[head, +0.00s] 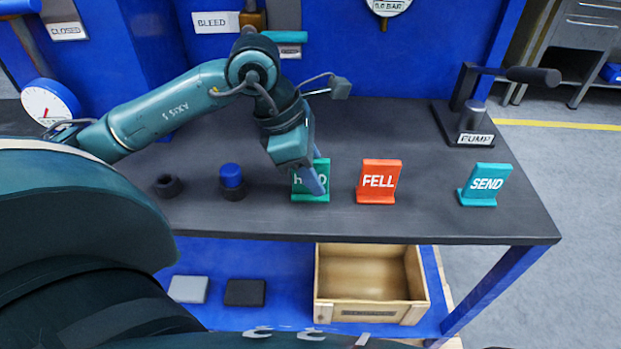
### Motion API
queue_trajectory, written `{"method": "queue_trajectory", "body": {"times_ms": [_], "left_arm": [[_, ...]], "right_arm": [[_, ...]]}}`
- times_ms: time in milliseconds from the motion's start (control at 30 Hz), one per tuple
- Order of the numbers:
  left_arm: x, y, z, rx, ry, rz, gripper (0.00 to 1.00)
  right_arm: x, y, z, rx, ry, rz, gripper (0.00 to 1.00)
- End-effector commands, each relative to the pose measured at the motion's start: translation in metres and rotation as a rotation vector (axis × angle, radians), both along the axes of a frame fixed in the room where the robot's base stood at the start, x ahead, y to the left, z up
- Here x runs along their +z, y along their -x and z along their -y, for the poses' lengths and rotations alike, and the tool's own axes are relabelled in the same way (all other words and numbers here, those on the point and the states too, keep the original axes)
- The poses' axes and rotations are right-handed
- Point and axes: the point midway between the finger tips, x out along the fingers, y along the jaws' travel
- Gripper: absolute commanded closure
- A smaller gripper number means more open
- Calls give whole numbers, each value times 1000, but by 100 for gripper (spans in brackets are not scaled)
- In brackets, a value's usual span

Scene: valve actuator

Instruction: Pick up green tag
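The green tag (322,172) stands upright on its base on the dark tabletop, its white lettering partly covered. My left gripper (316,180) reaches down over it from above. A blue-grey finger passes in front of the tag's face. The other finger cannot be made out, so I cannot tell whether the gripper grips the tag or only stands around it. My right gripper is not in view.
An orange FELL tag (378,182) stands just right, and a teal SEND tag (484,184) farther right. A blue-capped piece (231,177) and a black ring (167,186) lie left. A PUMP lever unit (472,125) stands at the back right. An open wooden crate (324,285) sits below.

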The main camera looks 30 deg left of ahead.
Motion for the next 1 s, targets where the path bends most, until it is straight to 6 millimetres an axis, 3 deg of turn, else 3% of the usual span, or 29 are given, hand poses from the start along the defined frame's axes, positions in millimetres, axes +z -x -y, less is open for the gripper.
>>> {"method": "queue_trajectory", "body": {"times_ms": [267,700,1000], "left_arm": [[-4,-1,1,0,0,1,64],[-4,-1,1,1,0,2,99],[-3,-1,1,1,0,2,100]], "right_arm": [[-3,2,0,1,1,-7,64],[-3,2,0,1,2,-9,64],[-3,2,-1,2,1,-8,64]]}}
